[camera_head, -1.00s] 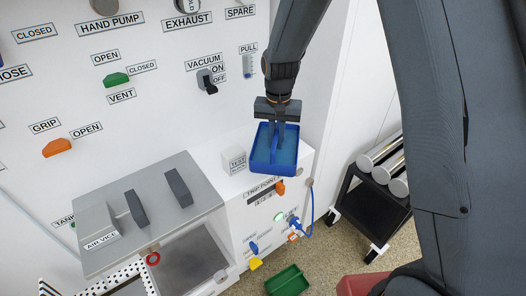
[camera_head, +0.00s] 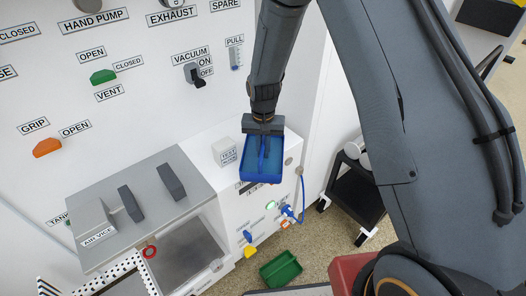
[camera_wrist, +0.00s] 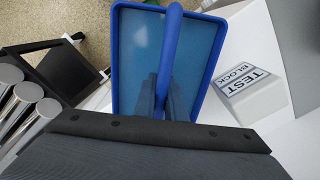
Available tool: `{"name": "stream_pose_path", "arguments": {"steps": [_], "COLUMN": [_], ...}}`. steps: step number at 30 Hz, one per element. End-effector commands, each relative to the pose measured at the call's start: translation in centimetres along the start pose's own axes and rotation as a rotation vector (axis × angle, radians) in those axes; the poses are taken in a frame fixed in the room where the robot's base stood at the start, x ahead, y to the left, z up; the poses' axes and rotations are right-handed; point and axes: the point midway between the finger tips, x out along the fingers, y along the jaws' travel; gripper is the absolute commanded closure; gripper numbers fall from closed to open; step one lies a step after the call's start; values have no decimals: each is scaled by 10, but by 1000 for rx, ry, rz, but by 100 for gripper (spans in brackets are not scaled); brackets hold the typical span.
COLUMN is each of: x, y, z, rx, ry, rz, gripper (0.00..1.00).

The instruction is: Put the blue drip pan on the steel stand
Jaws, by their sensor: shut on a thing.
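The blue drip pan (camera_head: 278,165) is a shallow tray with a raised blue grip bar along its middle. My gripper (camera_head: 263,150) points down into it and is shut on that bar. In the wrist view the pan (camera_wrist: 197,45) lies beyond the fingers (camera_wrist: 165,100), which close on the bar (camera_wrist: 168,50) from both sides. The pan overlaps the white cabinet's top in the head view; I cannot tell whether it touches it. I cannot make out a thing that is surely the steel stand.
A test block (camera_head: 226,152) stands left of the pan on the white cabinet, also in the wrist view (camera_wrist: 250,90). The air vice's grey top (camera_head: 140,205) is farther left. A green tray (camera_head: 281,270) lies below. A black cart (camera_head: 352,200) stands right.

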Motion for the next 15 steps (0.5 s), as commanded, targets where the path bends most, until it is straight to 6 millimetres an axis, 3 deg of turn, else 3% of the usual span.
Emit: {"name": "stream_pose_path", "arguments": {"steps": [4,5,8,15], "x": [3,3,2,2], "y": [0,0,0,0], "z": [0,0,0,0], "rx": [0,0,0,1], "ry": [0,0,0,0], "rz": [0,0,0,0], "gripper": [100,86,71,71]}}
